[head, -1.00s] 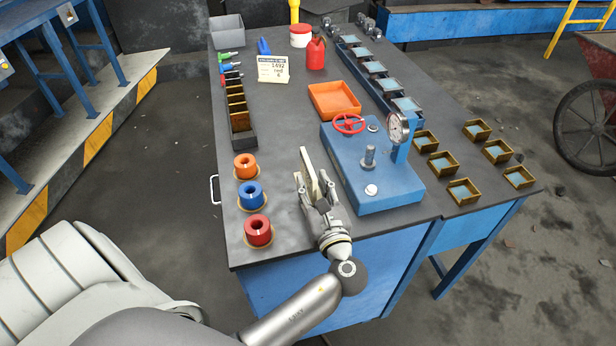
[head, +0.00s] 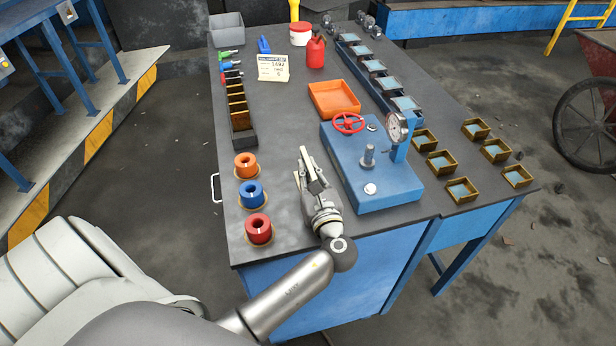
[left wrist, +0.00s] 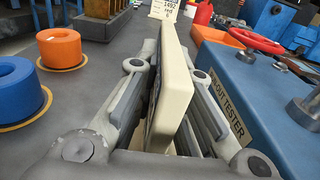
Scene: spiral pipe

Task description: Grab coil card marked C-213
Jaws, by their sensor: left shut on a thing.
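My left gripper (head: 312,176) is over the front part of the dark bench top, between the coloured rings and the blue tester. It is shut on a cream card (left wrist: 176,88), which stands on edge between the fingers in the left wrist view. The card also shows as a thin pale strip in the head view (head: 305,164). Its printed face is turned away, so I cannot read its mark. A white sign card (head: 272,68) stands at the back of the bench; it seems to read 1492, red, 6. My right gripper is not in view.
Orange (head: 245,166), blue (head: 251,194) and red (head: 258,229) rings line the left edge. The blue tester (head: 385,185) with a red handwheel (head: 348,122) is close on the right. An orange tray (head: 334,99) lies beyond. A dark slotted rack (head: 243,137) stands at left.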

